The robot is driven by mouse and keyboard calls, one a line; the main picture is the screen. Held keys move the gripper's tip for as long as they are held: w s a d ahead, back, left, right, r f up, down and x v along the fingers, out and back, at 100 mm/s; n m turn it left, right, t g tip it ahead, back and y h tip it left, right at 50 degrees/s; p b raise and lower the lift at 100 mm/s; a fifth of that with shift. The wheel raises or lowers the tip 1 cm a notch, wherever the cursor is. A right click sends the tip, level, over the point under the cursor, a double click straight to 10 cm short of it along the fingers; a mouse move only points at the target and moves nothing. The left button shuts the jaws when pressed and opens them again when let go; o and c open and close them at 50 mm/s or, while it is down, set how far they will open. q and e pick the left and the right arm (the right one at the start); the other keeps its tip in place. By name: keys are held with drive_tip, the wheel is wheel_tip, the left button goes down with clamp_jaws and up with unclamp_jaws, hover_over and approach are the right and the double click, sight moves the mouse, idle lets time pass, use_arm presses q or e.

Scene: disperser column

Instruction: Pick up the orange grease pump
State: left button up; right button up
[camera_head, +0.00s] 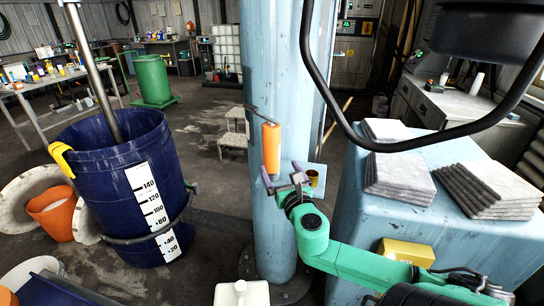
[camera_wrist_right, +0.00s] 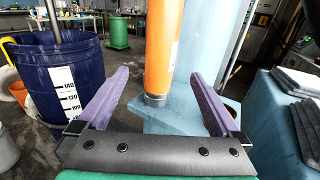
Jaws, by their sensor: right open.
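The orange grease pump (camera_head: 271,148) is an upright orange cylinder in front of the pale blue column, with a dark lever at its top. In the right wrist view the pump (camera_wrist_right: 159,50) stands between my two purple fingers in the picture, with a metal cap at its lower end. My right gripper (camera_head: 283,175) is open at the height of the pump's lower end. Both fingers (camera_wrist_right: 158,75) show apart from the pump, with space on each side. How far the pump reaches in between them in depth is hard to tell. My left gripper is out of view.
The blue column (camera_head: 268,230) stands right behind the pump. A dark blue drum (camera_head: 110,160) with a scale is at left. A black curved bar (camera_head: 345,125) hangs above.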

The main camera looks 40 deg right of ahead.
sight(273, 156)
drive_tip(key=x, duration=0.7)
drive_tip(key=shift+p, duration=0.3)
drive_tip(key=x, duration=0.5)
drive_tip(key=shift+w+d+p, duration=0.25)
drive_tip(key=shift+p, duration=0.15)
drive_tip(key=shift+w+f, duration=0.1)
drive_tip(key=shift+w, duration=0.1)
drive_tip(key=shift+s, duration=0.15)
drive_tip(key=c, duration=0.6)
drive_tip(key=shift+r, duration=0.25)
clamp_jaws()
drive_tip(key=shift+f, duration=0.1)
